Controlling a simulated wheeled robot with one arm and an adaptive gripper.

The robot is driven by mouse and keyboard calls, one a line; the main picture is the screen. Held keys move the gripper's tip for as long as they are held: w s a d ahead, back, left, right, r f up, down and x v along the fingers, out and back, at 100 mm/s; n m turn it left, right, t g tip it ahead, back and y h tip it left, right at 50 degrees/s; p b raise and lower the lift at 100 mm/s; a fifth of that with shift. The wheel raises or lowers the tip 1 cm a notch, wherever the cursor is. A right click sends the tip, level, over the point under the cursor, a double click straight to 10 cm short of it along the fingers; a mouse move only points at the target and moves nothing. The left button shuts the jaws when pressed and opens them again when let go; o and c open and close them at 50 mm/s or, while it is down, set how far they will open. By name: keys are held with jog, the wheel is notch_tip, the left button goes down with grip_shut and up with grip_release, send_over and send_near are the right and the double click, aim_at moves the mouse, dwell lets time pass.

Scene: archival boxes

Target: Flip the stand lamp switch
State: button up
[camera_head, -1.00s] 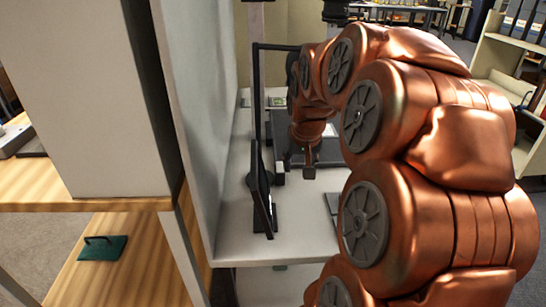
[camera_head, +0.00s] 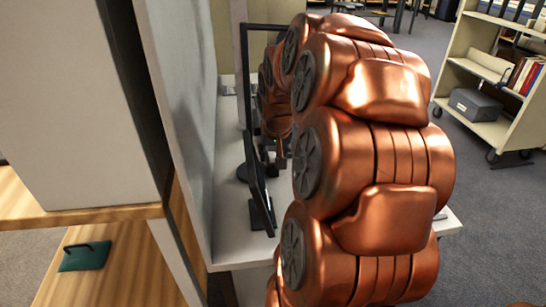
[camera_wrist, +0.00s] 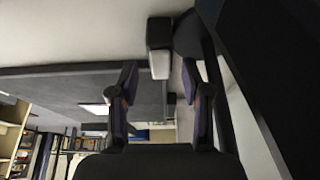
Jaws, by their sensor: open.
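A thin black upright post with a bar across its top (camera_head: 247,75) stands on the white desk and looks like the stand lamp. I cannot identify its switch for certain. In the wrist view a small dark block with a pale end (camera_wrist: 160,48) lies just beyond my gripper (camera_wrist: 159,68), which is open with nothing between its two fingers. In the head view my gripper is mostly hidden by my copper arm, close to a tilted black panel (camera_head: 258,185).
A white desk (camera_head: 232,235) carries these things beside a tall grey partition (camera_head: 185,100). A wooden shelf (camera_head: 110,215) with a green handled object (camera_head: 85,257) is at the left. A cream book cart (camera_head: 500,85) with a grey box (camera_head: 476,105) stands at the right, with open floor around it.

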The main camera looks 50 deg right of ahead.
jog(key=shift+w+d+f, duration=0.15)
jog(key=shift+w+f, duration=0.05)
jog(key=shift+f, duration=0.3)
jog(key=shift+c, duration=0.4)
grip_shut()
